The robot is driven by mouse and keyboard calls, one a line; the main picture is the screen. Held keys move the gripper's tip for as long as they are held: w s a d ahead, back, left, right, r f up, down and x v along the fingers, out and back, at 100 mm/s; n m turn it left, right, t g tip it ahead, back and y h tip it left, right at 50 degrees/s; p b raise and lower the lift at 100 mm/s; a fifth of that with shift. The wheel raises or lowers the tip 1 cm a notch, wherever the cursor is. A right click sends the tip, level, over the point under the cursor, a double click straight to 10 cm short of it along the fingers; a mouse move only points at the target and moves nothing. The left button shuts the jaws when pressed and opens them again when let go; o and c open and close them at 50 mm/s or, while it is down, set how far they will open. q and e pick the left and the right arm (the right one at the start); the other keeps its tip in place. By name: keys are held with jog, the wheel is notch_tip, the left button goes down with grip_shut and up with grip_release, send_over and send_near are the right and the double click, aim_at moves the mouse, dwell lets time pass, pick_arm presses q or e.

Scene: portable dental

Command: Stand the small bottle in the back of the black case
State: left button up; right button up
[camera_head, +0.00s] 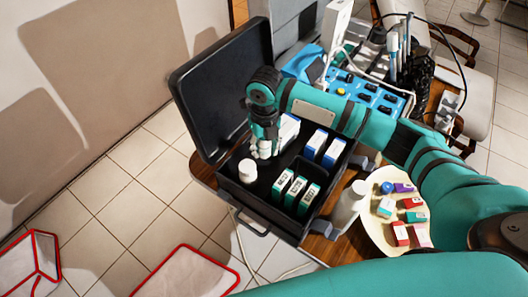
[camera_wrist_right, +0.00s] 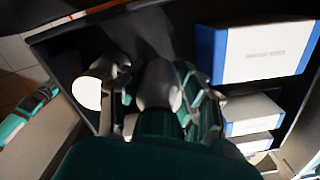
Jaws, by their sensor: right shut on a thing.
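My right gripper (camera_head: 263,150) is inside the open black case (camera_head: 262,222), toward its back left. It is shut on the small bottle, a pale rounded thing (camera_wrist_right: 158,86) between the fingers in the wrist view. The fingers hide most of the bottle, and I cannot tell whether its base touches the case floor. Another white bottle (camera_head: 247,171) stands in the case, just in front of the gripper; its round white top (camera_wrist_right: 87,93) shows left of the fingers in the wrist view. My left gripper is not in view.
Several green-and-white boxes (camera_head: 295,190) stand at the case's front right, blue-and-white boxes (camera_head: 333,152) behind them. The raised lid (camera_head: 215,85) is at the back left.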

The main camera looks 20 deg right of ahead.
aim_at(264, 164)
jog(key=shift+f, duration=0.9)
jog(key=f, duration=0.4)
jog(key=shift+w, duration=0.2)
jog(key=shift+f, duration=0.15)
jog(key=o, duration=0.9)
jog(key=shift+r+p, duration=0.3)
notch_tip(264, 164, up, 10)
jog(key=shift+r+b, duration=0.2)
jog(key=shift+b, duration=0.65)
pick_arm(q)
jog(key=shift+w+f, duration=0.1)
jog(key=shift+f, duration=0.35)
pick_arm(e)
jog(key=shift+d+r, duration=0.1)
jog(key=shift+r, duration=0.65)
